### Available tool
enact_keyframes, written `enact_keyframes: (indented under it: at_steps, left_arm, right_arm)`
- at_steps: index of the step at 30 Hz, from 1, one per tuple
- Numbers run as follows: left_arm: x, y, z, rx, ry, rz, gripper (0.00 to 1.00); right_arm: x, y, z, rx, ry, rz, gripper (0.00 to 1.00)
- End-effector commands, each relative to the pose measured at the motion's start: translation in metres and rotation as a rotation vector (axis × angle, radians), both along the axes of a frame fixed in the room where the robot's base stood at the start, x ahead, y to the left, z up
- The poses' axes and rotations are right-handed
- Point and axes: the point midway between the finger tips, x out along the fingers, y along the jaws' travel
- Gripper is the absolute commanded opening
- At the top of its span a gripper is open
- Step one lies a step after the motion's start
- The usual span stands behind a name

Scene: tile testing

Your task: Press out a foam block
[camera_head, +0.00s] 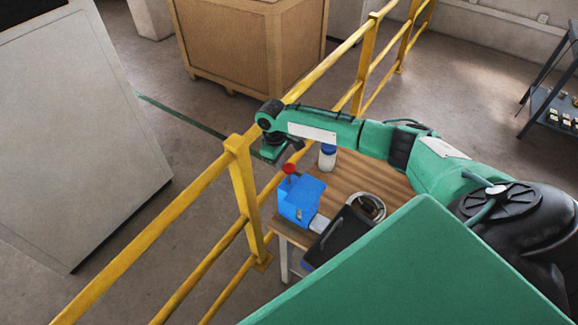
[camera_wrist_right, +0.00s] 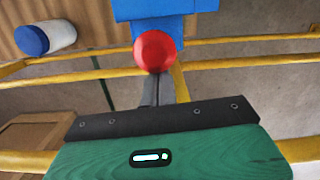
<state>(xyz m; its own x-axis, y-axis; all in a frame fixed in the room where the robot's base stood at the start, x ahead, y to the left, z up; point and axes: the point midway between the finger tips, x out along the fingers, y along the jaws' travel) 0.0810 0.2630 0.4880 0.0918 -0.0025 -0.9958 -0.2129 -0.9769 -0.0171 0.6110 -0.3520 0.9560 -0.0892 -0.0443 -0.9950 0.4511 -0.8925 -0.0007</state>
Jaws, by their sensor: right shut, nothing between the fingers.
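A blue press-like device (camera_head: 299,203) stands on the wooden table near its left end. A red ball knob (camera_head: 289,169) sits on a lever at its top. My right gripper (camera_head: 297,146) is above and just behind the knob, pointing down to it. In the right wrist view the shut, empty fingers (camera_wrist_right: 157,92) end close to the red knob (camera_wrist_right: 154,51), with the blue device (camera_wrist_right: 165,10) beyond; I cannot tell whether they touch. A small light grey piece (camera_head: 319,223) lies at the device's right foot. I cannot make out a foam block. My left gripper is not in view.
A white jar with a blue lid (camera_head: 327,157) stands behind the device. A black tray-like object (camera_head: 338,236) and a round metallic dish (camera_head: 369,206) lie to its right. A yellow railing (camera_head: 243,185) runs close along the table's left side.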

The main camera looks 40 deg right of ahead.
Motion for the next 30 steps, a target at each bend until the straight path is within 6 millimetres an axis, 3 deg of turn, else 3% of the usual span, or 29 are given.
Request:
enact_keyframes:
  at_steps: [16,21,30]
  left_arm:
    - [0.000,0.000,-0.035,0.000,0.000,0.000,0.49]
    - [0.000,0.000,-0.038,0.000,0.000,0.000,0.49]
    - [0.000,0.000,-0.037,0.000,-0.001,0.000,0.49]
  right_arm:
    - [0.011,0.006,0.108,0.000,-0.002,0.001,0.00]
    - [0.012,0.007,0.124,-0.001,0.000,0.001,0.00]
    - [0.012,0.007,0.127,-0.001,0.002,0.001,0.00]
